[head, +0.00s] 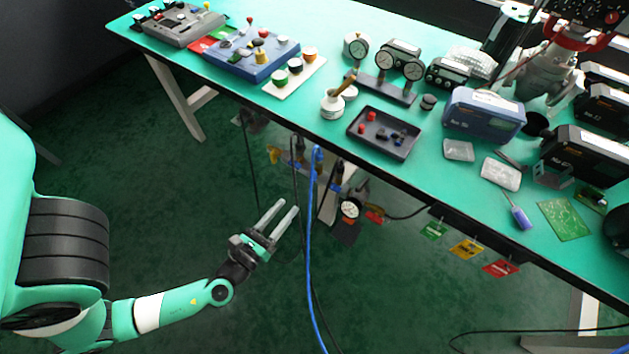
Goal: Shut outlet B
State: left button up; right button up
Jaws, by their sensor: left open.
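Under the table's front edge hangs a manifold of small valves and fittings (296,160), with a yellow part (274,154) at its left end and blue parts around its middle and right. A round gauge (350,208) hangs below its right side. I cannot tell which fitting is outlet B or how its handle stands; labels are too small to read, and the hoses and table edge cover parts. My left gripper (287,207) is open and empty, its two fingers parallel, pointing up and right, below the manifold and apart from it. My right gripper is not in view.
A blue hose (312,240) and black cables hang just right of my left gripper. Green, yellow and red tags (465,249) hang from the table edge further right. The green table (300,100) above carries gauges, a dark tray (384,147) and blue-grey boxes. Floor left of the gripper is clear.

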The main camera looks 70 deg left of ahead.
aim_at(312, 177)
pick_arm(q)
jog(key=x, duration=1)
jog(key=shift+w+a, duration=0.1)
jog(key=shift+w, duration=0.15)
jog(key=shift+w+a, duration=0.45)
jog(key=shift+w, duration=0.05)
grip_shut()
